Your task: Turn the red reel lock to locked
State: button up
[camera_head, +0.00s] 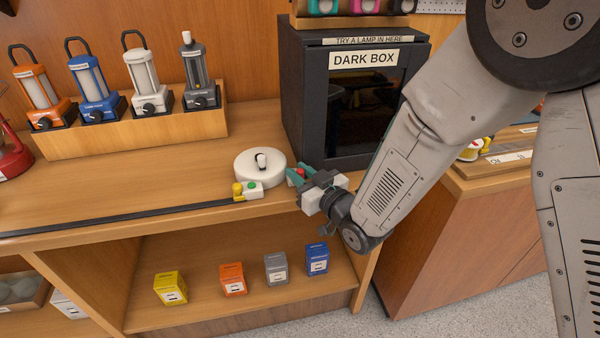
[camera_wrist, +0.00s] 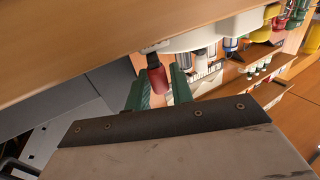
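The red reel lock (camera_wrist: 157,80) is a small red knob under the edge of the white round reel (camera_head: 260,164), close-up in the wrist view. A bit of red (camera_head: 300,171) shows at my gripper in the head view. My gripper (camera_head: 301,178) has green fingers and is at the reel's right side, in front of the dark box. In the wrist view its fingers (camera_wrist: 160,92) stand on either side of the red knob, parted by about its width. I cannot tell whether they touch it. The lock's marking is too small to read.
The dark box (camera_head: 305,100) stands right behind my gripper. A small block with yellow and green knobs (camera_head: 247,190) sits at the reel's front left, by a black strip (camera_head: 130,217). Several lanterns stand in a wooden rack (camera_head: 140,140). Small boxes are on the shelf below.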

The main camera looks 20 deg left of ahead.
grip_shut()
jog(key=shift+w+d+n+g+y, duration=0.2)
jog(key=shift+w+n+g+y, duration=0.2)
jog(key=shift+n+g+y, duration=0.5)
jog(key=shift+n+g, duration=0.6)
jog(key=shift+g, duration=0.6)
jog(key=shift+d, duration=0.1)
grip_release()
jog(key=v, duration=0.7)
jog(key=shift+d, duration=0.4)
